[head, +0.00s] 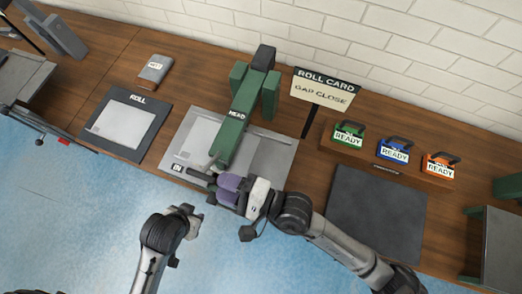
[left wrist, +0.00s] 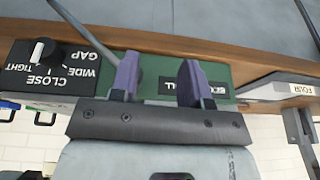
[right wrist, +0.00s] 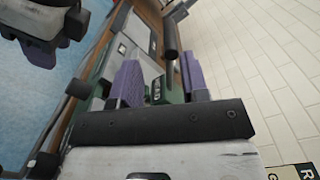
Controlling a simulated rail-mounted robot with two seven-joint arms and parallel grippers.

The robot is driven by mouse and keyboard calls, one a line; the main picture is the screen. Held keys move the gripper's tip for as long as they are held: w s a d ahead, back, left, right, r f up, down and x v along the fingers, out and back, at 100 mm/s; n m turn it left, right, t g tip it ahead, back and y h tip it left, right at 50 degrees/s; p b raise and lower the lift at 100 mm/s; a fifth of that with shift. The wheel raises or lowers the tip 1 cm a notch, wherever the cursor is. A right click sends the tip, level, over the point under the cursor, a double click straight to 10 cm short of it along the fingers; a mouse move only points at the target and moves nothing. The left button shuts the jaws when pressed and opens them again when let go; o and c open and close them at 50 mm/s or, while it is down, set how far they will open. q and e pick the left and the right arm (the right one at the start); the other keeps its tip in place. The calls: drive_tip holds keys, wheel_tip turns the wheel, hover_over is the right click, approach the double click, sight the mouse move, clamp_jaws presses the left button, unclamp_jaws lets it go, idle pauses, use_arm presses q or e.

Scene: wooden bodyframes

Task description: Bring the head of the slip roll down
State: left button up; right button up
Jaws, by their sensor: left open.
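The slip roll stands on a grey plate (head: 270,158) in the head view. Its long green head (head: 237,120), labelled HEAD, slopes toward me from a green frame. My right gripper (head: 226,189) is at the head's near end, its purple fingers beside a dark bar. In the right wrist view, my right gripper (right wrist: 160,85) has its fingers apart, with a dark cylindrical handle (right wrist: 170,38) and green metal showing between and beyond them; contact is unclear. My left gripper (head: 188,215) is open in front of the bench; its wrist view shows a green panel (left wrist: 230,75) and a gap knob (left wrist: 42,50).
A roll card (head: 322,92) reading GAP CLOSE stands behind the slip roll. Green, blue and orange tagged boxes (head: 392,152) stand on a shelf to the right. A dark mat (head: 378,215) lies before them. A ROLL board (head: 122,125) lies to the left.

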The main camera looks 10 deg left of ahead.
drive_tip(key=s+d+b, duration=0.1)
drive_tip(key=d, duration=0.7)
drive_tip(key=shift+s+d+b, duration=0.15)
drive_tip(key=shift+d+b, duration=0.1)
drive_tip(key=shift+b, duration=0.1)
